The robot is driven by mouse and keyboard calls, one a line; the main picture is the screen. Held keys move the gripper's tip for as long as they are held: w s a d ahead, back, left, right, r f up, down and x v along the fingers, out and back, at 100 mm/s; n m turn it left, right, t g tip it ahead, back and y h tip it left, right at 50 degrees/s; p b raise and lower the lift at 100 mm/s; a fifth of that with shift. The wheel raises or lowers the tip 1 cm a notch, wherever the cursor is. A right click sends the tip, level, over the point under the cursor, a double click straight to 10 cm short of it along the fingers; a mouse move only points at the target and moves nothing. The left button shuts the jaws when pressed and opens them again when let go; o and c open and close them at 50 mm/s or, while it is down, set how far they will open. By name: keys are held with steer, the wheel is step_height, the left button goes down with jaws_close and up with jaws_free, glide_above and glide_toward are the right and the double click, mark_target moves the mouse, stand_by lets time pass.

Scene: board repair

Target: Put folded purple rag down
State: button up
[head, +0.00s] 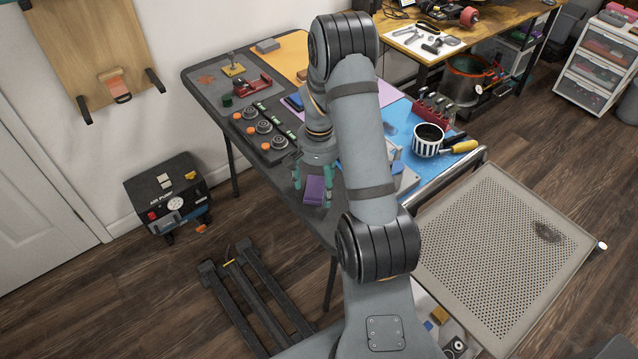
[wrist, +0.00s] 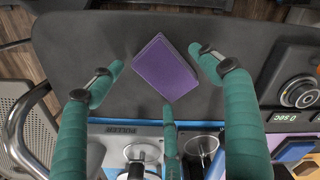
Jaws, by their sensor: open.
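The folded purple rag (head: 315,190) lies flat on the dark grey end of the table, near its front edge. In the wrist view the rag (wrist: 165,69) sits turned at an angle between the green fingers, on the dark surface. My gripper (head: 313,185) is directly over the rag with its green fingers pointing down. In the wrist view my gripper (wrist: 157,75) is open, with a visible gap between each side finger and the rag. A third finger shows below the rag's lower edge. Whether any fingertip touches the table cannot be told.
A dark panel with round dials (head: 264,127) stands left of the gripper on the table (head: 310,212). A striped cup (head: 428,140) and a yellow-handled brush (head: 460,147) are on the blue mat to the right. Dark surface around the rag is clear.

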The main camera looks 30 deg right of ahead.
mark_target(319, 187)
steer(key=shift+r, duration=0.1)
step_height(319, 187, up, 12)
steer(key=shift+p, duration=0.45)
stand_by(0.3)
step_height(319, 187, down, 12)
steer(key=shift+s+f+b, duration=0.1)
steer(key=shift+f+b, duration=0.1)
steer(key=shift+b, duration=0.25)
steer(key=shift+r, duration=1.8)
